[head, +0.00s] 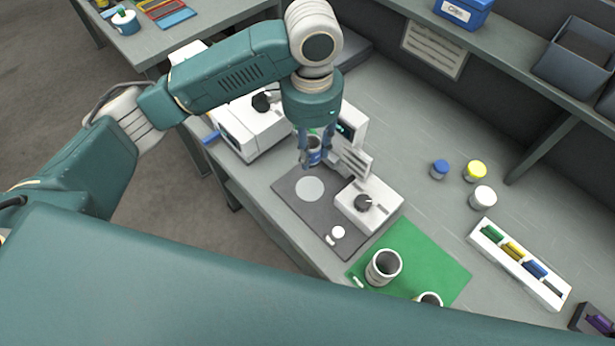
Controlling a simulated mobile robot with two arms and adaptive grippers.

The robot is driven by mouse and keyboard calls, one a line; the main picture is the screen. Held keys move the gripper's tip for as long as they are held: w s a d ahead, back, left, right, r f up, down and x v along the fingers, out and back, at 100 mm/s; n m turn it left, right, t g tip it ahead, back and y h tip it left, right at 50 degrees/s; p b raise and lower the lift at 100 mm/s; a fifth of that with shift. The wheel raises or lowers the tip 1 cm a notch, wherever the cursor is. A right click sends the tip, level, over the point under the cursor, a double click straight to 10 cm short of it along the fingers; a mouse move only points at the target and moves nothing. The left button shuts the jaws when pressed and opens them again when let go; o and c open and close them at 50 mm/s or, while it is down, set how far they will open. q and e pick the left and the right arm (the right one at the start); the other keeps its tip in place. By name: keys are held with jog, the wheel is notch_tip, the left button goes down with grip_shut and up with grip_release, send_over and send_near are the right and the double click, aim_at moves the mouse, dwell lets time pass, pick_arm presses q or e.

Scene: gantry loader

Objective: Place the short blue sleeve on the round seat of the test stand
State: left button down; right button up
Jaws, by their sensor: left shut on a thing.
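My left gripper (308,160) points down and is shut on the short blue sleeve (314,157), which is partly hidden by the fingers. The sleeve is held over the test stand's dark base plate (290,192), just behind the pale round seat (310,188) in the picture. The seat shows bare; the height gap to the sleeve is hard to judge. The stand has a white upright with a small display (347,131) right of the gripper and a white box with a black knob (368,205). My right gripper is not in view.
A green mat (435,262) carries two pale hollow cylinders (384,267). Jars with blue, yellow and white lids (482,198) stand to the right, near a white rack (518,264) of coloured pieces. A white machine (250,125) stands behind left. The bench between stand and jars is clear.

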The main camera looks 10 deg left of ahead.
pick_arm(q)
jog(key=p, duration=0.1)
send_over(310, 188)
notch_tip(310, 188, down, 8)
jog(key=shift+f, duration=0.1)
notch_tip(310, 188, down, 4)
jog(key=shift+s+f+p, duration=0.1)
jog(key=shift+p, duration=0.35)
jog(key=shift+f, duration=0.2)
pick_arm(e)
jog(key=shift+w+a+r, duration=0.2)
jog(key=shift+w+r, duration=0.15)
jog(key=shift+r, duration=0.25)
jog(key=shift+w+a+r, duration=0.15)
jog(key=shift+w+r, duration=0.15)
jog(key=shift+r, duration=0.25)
pick_arm(q)
jog(key=shift+f, duration=0.1)
jog(key=c, duration=1.3)
grip_release()
jog(key=shift+o, duration=0.2)
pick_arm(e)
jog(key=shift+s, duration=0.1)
pick_arm(q)
notch_tip(310, 188, up, 12)
jog(key=b, duration=0.2)
jog(key=shift+b, duration=0.35)
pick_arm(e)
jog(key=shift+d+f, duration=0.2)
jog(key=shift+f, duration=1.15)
